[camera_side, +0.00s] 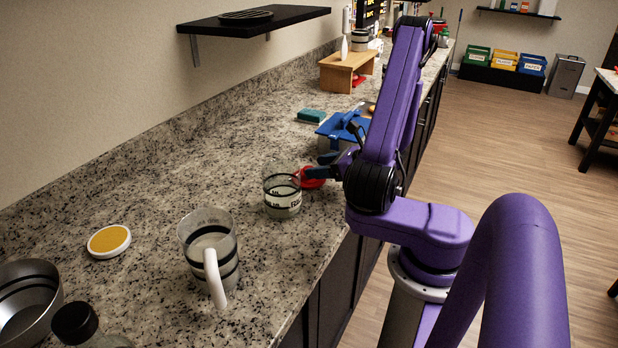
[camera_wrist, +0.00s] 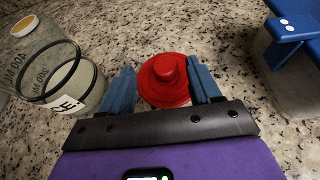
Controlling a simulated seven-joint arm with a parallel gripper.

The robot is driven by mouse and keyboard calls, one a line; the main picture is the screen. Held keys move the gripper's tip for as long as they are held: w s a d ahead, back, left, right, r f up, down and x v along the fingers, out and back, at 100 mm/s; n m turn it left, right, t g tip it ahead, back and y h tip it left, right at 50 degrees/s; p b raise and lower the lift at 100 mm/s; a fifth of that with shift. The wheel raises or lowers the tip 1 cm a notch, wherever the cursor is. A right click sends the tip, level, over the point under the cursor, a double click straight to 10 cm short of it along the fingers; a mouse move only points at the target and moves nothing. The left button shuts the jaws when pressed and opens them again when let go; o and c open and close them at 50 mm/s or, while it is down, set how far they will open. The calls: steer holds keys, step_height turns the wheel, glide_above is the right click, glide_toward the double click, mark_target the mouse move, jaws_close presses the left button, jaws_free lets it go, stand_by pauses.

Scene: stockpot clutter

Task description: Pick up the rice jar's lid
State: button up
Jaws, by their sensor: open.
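The red lid (camera_wrist: 164,78) is round with a raised knob. It lies on the granite counter in the wrist view, and its edge also shows behind the glass jar in the side view (camera_side: 312,178). My gripper (camera_wrist: 161,68) is open, with one blue finger on each side of the lid. I cannot tell whether the fingers touch it. The open glass jar (camera_side: 283,192) stands upright with dark bands and a pale label. It shows left of my gripper in the wrist view (camera_wrist: 78,88), where the label ends in an "E".
A blue-topped container (camera_wrist: 292,75) stands close on the right in the wrist view. A glass pitcher (camera_side: 208,250) and a yellow-topped disc (camera_side: 109,241) are nearer the side camera. A green sponge (camera_side: 311,116) lies farther back.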

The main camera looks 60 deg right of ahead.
steer(key=shift+d+f+x, duration=0.15)
steer(key=shift+x, duration=1)
steer(key=shift+d+f+x, duration=0.1)
steer(key=shift+d+x, duration=0.05)
steer(key=shift+x, duration=0.95)
steer(key=shift+s, duration=0.1)
steer(key=c, duration=1)
steer(key=shift+r, duration=0.15)
